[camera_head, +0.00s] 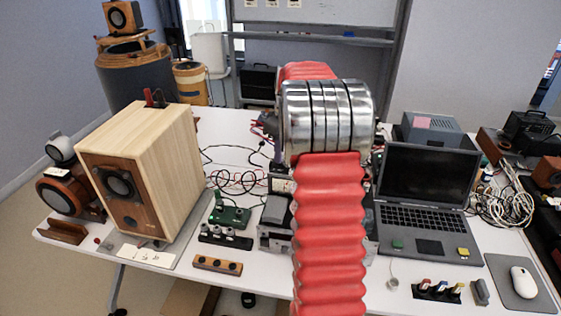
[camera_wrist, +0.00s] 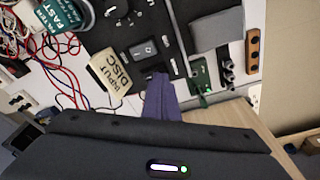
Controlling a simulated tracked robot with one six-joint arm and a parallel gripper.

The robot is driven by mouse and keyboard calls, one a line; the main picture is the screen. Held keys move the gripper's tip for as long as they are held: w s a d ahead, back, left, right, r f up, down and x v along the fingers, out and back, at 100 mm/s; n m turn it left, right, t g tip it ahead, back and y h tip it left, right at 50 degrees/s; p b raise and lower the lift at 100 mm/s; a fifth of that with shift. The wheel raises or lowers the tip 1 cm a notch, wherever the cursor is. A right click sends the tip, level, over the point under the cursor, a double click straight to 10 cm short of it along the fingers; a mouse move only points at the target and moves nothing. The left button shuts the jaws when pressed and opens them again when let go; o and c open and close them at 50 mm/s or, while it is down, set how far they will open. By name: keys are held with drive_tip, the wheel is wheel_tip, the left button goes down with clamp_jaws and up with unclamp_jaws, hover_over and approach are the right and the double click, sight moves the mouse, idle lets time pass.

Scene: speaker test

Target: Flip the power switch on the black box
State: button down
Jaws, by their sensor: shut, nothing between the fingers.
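In the wrist view the black box (camera_wrist: 170,36) lies below my gripper, with a dial and several small controls on its face. A grey rocker-like switch (camera_wrist: 143,50) with a light mark sits on it, beside a cream label block (camera_wrist: 108,72) reading "INPUT DISC". Which way the switch is set cannot be told. My gripper (camera_wrist: 161,78) shows as purple fingers, shut and empty, their tips just below the switch in the picture. Whether they touch the box is unclear. In the head view my red arm hides most of the box and my gripper.
Red and blue wires (camera_wrist: 62,62) crowd the left of the wrist view. A green circuit board (camera_wrist: 201,76) and a wooden strip (camera_wrist: 252,48) lie right of the box. In the head view a wooden speaker (camera_head: 150,165) stands left and an open laptop (camera_head: 428,190) right.

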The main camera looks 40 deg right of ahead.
drive_tip(key=shift+f, duration=0.2)
drive_tip(key=shift+r, duration=0.1)
wheel_tip(320, 180, up, 7)
idle(1.3)
idle(0.6)
